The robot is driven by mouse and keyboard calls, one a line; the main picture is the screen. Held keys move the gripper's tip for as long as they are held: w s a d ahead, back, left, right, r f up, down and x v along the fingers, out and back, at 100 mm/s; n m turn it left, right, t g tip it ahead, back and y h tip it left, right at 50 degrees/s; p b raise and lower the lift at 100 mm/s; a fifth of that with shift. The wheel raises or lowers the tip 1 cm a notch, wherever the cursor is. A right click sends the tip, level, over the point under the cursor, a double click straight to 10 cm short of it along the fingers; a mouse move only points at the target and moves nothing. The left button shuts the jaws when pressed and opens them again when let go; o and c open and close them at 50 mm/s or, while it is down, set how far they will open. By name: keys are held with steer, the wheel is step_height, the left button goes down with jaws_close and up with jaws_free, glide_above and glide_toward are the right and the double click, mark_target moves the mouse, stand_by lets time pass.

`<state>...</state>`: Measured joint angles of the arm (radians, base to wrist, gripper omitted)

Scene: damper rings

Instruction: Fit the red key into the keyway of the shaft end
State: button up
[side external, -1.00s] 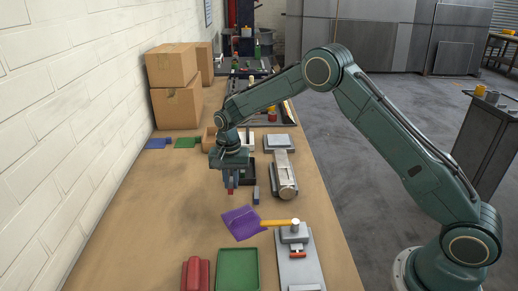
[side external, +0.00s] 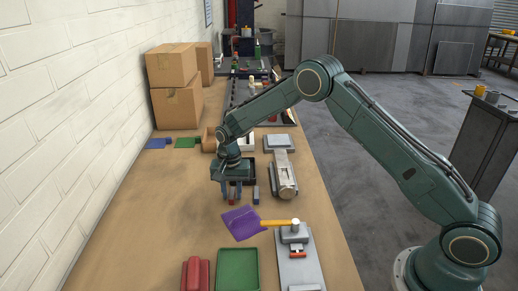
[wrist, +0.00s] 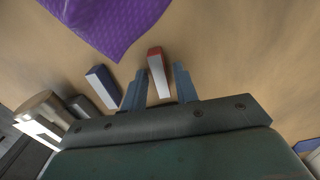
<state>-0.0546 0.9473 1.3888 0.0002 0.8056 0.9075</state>
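The red key (side external: 232,202) is a small block low between my fingertips, at or near the bench top. In the wrist view the red key (wrist: 155,54) shows a red end and a pale face. My gripper (side external: 238,196) is open and low over the bench. In the wrist view its fingers (wrist: 158,82) stand either side of the key with gaps. The shaft end (side external: 284,178) is a grey metal cylinder lying to the right of my gripper, with a slot along its top. The key is apart from it.
A dark block (wrist: 102,88) stands close beside my gripper, between it and the shaft. A green tray (side external: 238,270) is nearer. The bench to the left is clear.

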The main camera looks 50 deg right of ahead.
mark_target(232, 193)
steer(key=shift+o, duration=0.3)
steer(key=shift+r, duration=0.1)
step_height(232, 193, up, 14)
stand_by(0.7)
stand_by(0.5)
